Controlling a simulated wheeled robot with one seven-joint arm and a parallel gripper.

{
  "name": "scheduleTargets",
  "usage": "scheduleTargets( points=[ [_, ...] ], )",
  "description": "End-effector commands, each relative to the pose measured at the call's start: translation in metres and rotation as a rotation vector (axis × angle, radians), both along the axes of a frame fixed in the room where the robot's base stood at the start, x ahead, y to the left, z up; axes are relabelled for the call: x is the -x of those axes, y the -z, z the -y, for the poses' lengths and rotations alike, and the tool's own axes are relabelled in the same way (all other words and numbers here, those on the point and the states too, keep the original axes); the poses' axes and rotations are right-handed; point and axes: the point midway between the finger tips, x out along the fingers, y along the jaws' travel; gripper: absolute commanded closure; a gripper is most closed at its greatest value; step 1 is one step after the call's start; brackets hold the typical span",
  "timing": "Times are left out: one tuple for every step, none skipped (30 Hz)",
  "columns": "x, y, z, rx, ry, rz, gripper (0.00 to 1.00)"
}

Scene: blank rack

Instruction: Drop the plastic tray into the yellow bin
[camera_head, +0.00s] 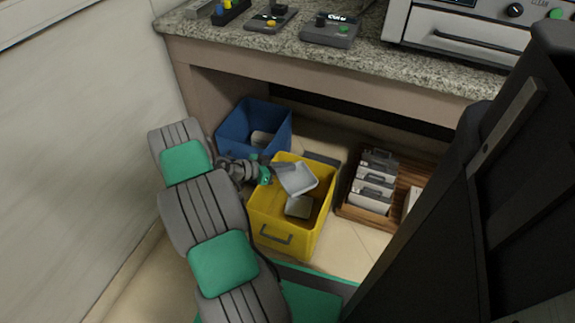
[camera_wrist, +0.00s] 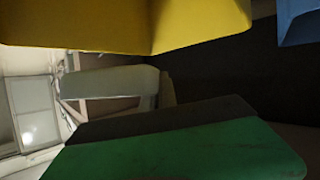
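The plastic tray (camera_head: 301,181), pale grey and shallow, is tilted over the opening of the yellow bin (camera_head: 285,237) in the head view. My gripper (camera_head: 281,168) reaches in from the left, and its dark fingers are shut on the tray's upper left edge. The fingertips are small and partly hidden there. A second pale tray (camera_head: 299,207) lies inside the yellow bin, below the held one. In the wrist view the yellow bin (camera_wrist: 130,25) fills the top, and a green and dark part of my gripper fills the bottom.
A blue bin (camera_head: 235,143) with a pale item inside stands behind and left of the yellow bin. A wooden pallet (camera_head: 352,211) with stacked grey cases (camera_head: 373,190) stands to the right. The granite counter (camera_head: 240,37) overhangs behind, carrying devices.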

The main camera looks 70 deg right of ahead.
Motion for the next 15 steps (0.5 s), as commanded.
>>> scheduleTargets(
  points=[
    [-0.0003,-0.0009,0.0002,0.001,-0.001,0.001,1.0],
    [-0.0002,-0.0011,0.0001,0.0,-0.001,0.0,1.0],
    [-0.0002,-0.0011,0.0001,0.0,-0.001,0.0,1.0],
    [-0.0002,-0.0011,0.0001,0.0,-0.001,0.0,0.97],
    [-0.0002,-0.0011,0.0001,0.0,-0.001,0.0,0.95],
    [-0.0002,-0.0011,0.0001,0.0,-0.001,0.0,0.91],
    [-0.0003,-0.0011,0.0001,0.0,-0.001,0.0,0.89],
    [-0.0003,-0.0011,0.0001,0.0,-0.001,0.0,0.86],
    [-0.0003,-0.0011,0.0001,0.0,-0.001,0.0,0.83],
    [-0.0003,-0.0011,0.0001,0.0,-0.001,0.0,0.81],
    [-0.0003,-0.0011,0.0001,0.0,-0.001,0.0,0.78],
    [-0.0003,-0.0011,0.0001,0.0,-0.001,0.0,0.75],
    [-0.0003,-0.0011,0.0001,0.0,-0.001,0.0,0.73],
    [-0.0003,-0.0011,0.0001,0.0,-0.001,0.0,0.72],
    [-0.0003,-0.001,0.0,0.0,-0.001,0.0,0.72]
  ],
)
